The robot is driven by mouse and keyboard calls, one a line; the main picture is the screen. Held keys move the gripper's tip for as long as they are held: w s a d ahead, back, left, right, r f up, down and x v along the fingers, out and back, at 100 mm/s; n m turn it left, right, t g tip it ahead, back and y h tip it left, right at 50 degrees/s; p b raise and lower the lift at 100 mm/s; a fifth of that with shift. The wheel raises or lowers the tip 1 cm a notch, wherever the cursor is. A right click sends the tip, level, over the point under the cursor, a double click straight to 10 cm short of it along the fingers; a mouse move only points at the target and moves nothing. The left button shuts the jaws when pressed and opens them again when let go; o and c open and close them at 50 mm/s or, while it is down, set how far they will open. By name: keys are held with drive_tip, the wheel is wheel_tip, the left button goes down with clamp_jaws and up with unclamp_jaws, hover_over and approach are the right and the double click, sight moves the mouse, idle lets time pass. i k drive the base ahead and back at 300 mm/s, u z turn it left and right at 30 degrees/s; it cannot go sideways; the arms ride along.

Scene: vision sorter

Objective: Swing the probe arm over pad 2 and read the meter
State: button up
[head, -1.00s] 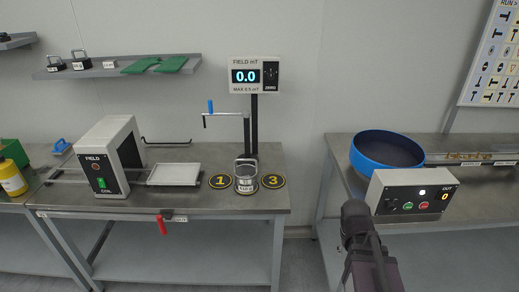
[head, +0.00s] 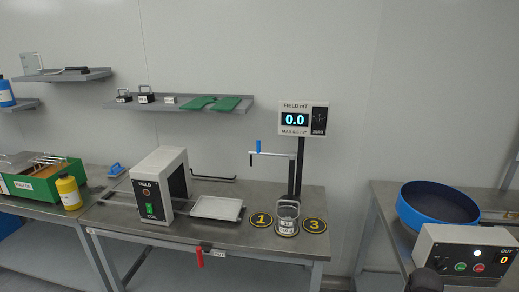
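The field meter (head: 303,118) stands on a black post at the back right of the middle bench and reads 0.0. The probe arm (head: 285,154) is a thin pale bar reaching left from the post, with a blue handle (head: 258,146) near its left end. That end appears to be above and behind pad 1 (head: 261,220). A grey metal holder with a label (head: 287,227) stands between pad 1 and pad 3 (head: 314,225), where it hides any pad 2 marking. Only a dark piece of my arm shows at the bottom right edge; my gripper's fingers are not seen.
A field coil box (head: 153,190) and a pale tray (head: 217,207) stand left of the pads. A red handle (head: 200,257) hangs at the bench front. A blue bowl (head: 438,205) and control box (head: 470,252) are on the right bench, across a gap.

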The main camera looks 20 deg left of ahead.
sight(270, 154)
drive_tip(key=k, duration=1.25)
drive_tip(key=u, duration=0.55)
drive_tip(key=i, duration=2.35)
drive_tip(key=z, duration=0.55)
